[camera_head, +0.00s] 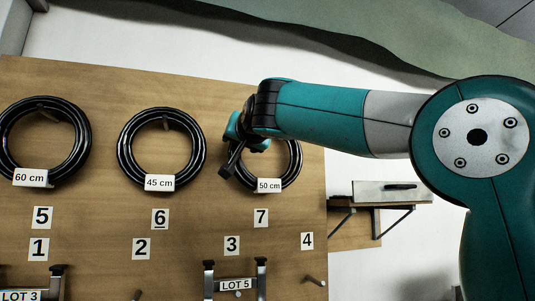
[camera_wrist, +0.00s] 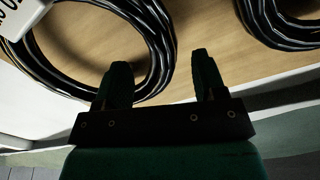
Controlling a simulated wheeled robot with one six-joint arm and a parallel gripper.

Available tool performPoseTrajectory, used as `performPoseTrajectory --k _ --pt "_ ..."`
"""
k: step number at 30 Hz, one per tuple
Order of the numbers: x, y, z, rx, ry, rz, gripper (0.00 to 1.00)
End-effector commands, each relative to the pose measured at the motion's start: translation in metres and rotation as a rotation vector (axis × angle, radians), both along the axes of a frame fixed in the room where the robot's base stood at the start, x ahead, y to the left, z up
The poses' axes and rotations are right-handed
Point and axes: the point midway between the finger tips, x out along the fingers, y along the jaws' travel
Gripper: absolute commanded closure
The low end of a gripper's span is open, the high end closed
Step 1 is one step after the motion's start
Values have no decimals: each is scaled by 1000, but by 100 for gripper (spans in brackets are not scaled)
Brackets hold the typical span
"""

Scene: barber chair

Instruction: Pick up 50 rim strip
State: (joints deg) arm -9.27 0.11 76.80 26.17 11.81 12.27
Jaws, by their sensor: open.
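The black coiled rim strip with the white "50 cm" label (camera_head: 269,185) hangs on the wooden board above the "7" tag. Its right side (camera_head: 293,160) shows clear, while my gripper (camera_head: 238,158) covers its upper left. In the wrist view the same coil (camera_wrist: 164,42) fills the upper left, with part of its label (camera_wrist: 22,14) at the corner. My gripper (camera_wrist: 160,75) is open and empty. Part of the coil appears between the two fingers, and the left finger overlaps its edge. I cannot tell whether they touch.
The "45 cm" coil (camera_head: 125,150) hangs on a peg to the left, and the "60 cm" coil (camera_head: 82,140) farther left. Brackets with a "LOT 5" tag (camera_head: 236,285) stick out below. A small shelf (camera_head: 375,208) stands right of the board.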

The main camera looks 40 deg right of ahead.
Motion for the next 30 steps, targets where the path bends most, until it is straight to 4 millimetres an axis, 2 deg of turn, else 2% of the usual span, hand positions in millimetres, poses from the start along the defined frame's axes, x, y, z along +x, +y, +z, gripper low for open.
performPoseTrajectory --k 6,12,20,28,30 --pt "25 -9 6 -1 3 -2 36" --pt "48 -16 3 -1 1 -1 36" --pt "50 -16 0 0 -1 1 36" --pt "50 -16 0 0 -1 0 98" --pt "49 -16 1 -1 -3 0 99"
